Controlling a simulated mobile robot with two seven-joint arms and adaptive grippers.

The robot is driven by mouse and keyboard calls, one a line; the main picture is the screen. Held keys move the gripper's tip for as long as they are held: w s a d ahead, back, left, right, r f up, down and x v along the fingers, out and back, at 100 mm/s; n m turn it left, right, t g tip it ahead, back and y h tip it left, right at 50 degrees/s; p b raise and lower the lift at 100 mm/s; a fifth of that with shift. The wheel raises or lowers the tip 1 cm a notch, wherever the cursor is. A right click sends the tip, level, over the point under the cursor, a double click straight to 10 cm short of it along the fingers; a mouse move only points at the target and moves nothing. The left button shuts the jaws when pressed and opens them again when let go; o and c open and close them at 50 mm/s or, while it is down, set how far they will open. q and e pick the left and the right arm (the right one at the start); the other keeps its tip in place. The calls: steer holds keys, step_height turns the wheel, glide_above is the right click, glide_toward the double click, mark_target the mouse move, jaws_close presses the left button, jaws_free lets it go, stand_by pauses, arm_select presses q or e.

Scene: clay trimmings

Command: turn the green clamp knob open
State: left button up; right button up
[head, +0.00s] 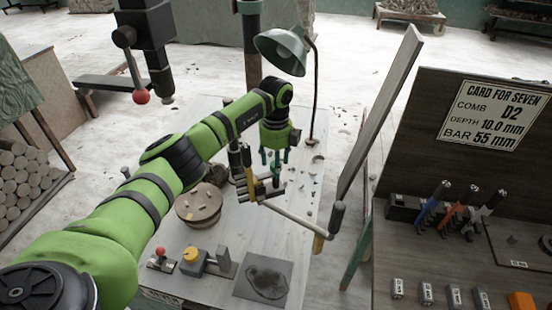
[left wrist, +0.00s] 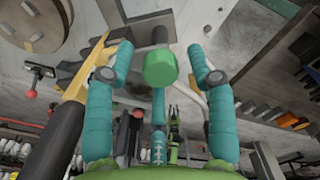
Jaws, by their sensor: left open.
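The green clamp knob (left wrist: 160,68) is a faceted green piece in the upper middle of the left wrist view. My left gripper (left wrist: 161,62) has teal fingers standing apart around it. One finger is left of the knob, one right and one below, with visible gaps at the sides. In the head view my left gripper (head: 275,158) points down over the pale workbench (head: 222,232), beside a long grey bar and a yellow-and-black tool (head: 248,172). I cannot make out the knob in the head view. My right gripper is not in view.
A round wooden disc (head: 197,205), a yellow-knobbed block (head: 192,258) and a dark slab (head: 263,281) are on the bench. A green lamp (head: 282,50) stands behind. A slanted board (head: 382,115) rises at right, beside a tool panel with a card (head: 495,115). A red ball lever (head: 141,97) hangs upper left.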

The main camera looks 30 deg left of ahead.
arm_select(q)
jaws_close()
steer(key=shift+m+b, duration=0.3)
steer(key=shift+m, duration=0.1)
steer(key=m+b, duration=0.1)
steer(key=m, duration=0.1)
steer(key=shift+f+m+b, duration=0.1)
steer(key=shift+m+b, duration=0.2)
steer(key=shift+b, duration=0.05)
steer(key=m+b, duration=0.2)
steer(key=m, duration=0.2)
steer(key=shift+m, duration=0.3)
steer(key=m+b, duration=0.1)
steer(key=m, duration=0.3)
steer(key=shift+b, duration=0.35)
steer(key=shift+m+b, duration=0.4)
steer(key=shift+m, duration=1.8)
